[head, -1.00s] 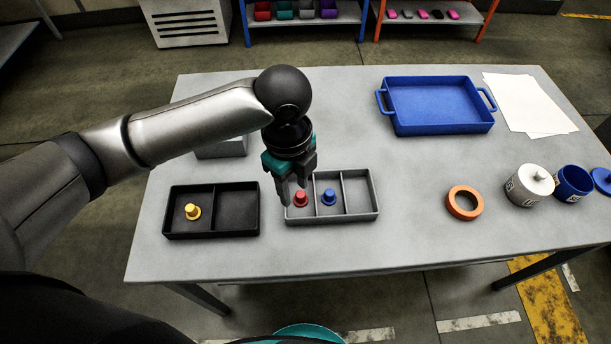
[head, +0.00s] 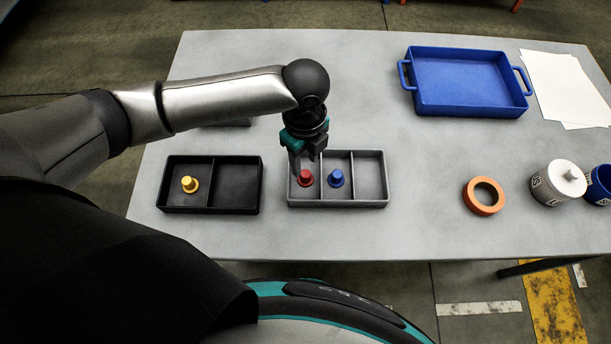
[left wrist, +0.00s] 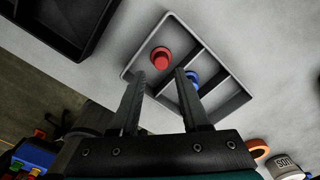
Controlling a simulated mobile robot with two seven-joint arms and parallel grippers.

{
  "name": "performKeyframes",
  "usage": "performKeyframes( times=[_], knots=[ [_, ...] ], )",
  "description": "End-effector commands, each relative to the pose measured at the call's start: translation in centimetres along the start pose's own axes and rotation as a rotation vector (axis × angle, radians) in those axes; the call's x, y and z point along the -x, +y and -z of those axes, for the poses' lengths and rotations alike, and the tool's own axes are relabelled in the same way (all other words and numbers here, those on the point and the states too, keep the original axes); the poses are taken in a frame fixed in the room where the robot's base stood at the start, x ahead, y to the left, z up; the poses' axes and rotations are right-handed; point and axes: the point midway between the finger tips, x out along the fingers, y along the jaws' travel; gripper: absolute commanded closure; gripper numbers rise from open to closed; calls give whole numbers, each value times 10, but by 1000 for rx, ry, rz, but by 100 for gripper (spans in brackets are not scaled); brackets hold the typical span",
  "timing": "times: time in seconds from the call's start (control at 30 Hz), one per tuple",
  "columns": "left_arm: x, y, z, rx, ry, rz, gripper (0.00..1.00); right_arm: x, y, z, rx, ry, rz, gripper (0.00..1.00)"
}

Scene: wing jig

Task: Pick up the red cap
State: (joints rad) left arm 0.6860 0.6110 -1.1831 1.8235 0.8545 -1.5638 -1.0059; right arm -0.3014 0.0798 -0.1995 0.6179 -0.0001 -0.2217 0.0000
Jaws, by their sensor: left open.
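The red cap (head: 305,178) stands upright in the left compartment of the grey tray (head: 340,204). It also shows in the left wrist view (left wrist: 161,58), just beyond and roughly between my fingertips. My left gripper (head: 304,160) is open and empty, its fingers pointing down over the back of that compartment. In the left wrist view its two fingers (left wrist: 158,77) are spread apart. I cannot tell the exact height of the fingertips above the tray. My right gripper is not in view.
A blue cap (head: 336,179) stands in the middle compartment; the right one is empty. A black tray (head: 234,210) with a yellow cap (head: 189,184) lies to the left. An orange ring (head: 484,196), white pot (head: 556,184) and blue tray (head: 468,104) are to the right.

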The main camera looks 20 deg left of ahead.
Motion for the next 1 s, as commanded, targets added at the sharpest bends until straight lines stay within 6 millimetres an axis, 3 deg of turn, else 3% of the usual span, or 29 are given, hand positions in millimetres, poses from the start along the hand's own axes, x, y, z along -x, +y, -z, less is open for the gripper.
performKeyframes(
  times=[0.33,0.67,1.0],
  knots=[
    [-46,-1,1,0,0,-2,54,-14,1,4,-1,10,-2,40],
    [-52,-1,0,-1,0,1,54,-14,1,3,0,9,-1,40],
    [-52,-1,0,-1,-1,1,92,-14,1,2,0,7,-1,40]
  ],
)
